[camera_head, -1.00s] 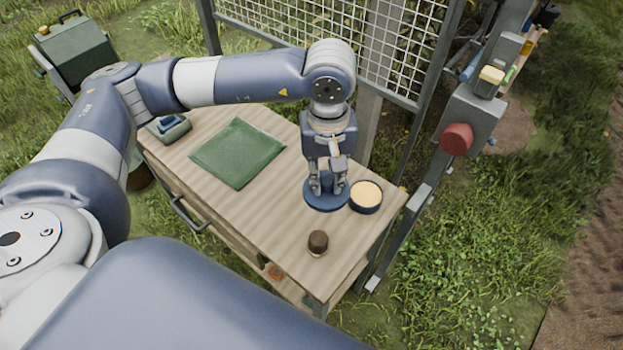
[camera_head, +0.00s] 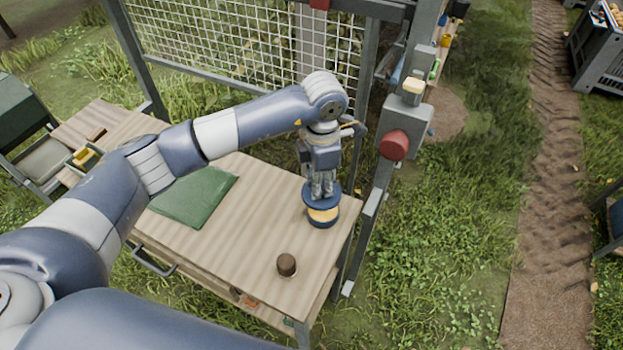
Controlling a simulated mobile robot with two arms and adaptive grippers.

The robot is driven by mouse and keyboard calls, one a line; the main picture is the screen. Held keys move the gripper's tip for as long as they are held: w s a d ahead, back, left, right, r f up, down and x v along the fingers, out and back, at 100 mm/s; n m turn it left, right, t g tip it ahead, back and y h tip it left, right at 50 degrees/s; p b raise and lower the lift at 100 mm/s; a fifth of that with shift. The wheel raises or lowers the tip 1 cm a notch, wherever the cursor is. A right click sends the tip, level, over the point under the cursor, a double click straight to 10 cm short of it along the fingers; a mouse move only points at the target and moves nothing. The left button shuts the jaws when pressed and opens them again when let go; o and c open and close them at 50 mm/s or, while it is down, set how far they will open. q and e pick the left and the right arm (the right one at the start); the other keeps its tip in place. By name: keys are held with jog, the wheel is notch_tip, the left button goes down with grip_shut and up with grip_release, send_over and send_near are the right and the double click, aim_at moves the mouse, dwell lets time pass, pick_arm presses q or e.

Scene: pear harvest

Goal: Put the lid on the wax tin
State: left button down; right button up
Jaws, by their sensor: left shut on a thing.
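The wax tin (camera_head: 323,224), dark blue with pale yellow wax inside, stands on the wooden workbench near its far right corner. My left gripper (camera_head: 322,190) is shut on the round blue lid (camera_head: 309,201) and points down over the tin. The lid overlaps the tin's far part in the picture; a strip of wax shows below its near edge. The lid appears raised above the rim, but the exact gap cannot be told. My right gripper is out of view.
A small brown round object (camera_head: 287,264) stands near the front edge of the workbench (camera_head: 240,250). A green mat (camera_head: 197,198) lies further left, partly behind my left arm. A metal post with a red knob (camera_head: 394,145) rises just right of the bench.

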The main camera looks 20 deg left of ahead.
aim_at(322, 198)
pick_arm(q)
jog(key=shift+w+d+f+n, duration=0.2)
jog(key=shift+d+n, duration=0.05)
jog(key=shift+n, duration=0.45)
jog(key=shift+f, duration=0.25)
jog(key=shift+f+b, duration=0.55)
jog(key=shift+f, duration=0.4)
jog(key=shift+f+b, duration=0.95)
jog(key=shift+f, duration=0.85)
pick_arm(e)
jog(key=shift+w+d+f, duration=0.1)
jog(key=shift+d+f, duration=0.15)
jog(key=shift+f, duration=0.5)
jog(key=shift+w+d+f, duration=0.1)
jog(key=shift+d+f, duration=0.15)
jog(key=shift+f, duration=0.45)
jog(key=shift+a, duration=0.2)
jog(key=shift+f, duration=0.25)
pick_arm(q)
jog(key=shift+b, duration=0.45)
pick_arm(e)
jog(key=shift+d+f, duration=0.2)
pick_arm(q)
jog(key=shift+f+b, duration=0.55)
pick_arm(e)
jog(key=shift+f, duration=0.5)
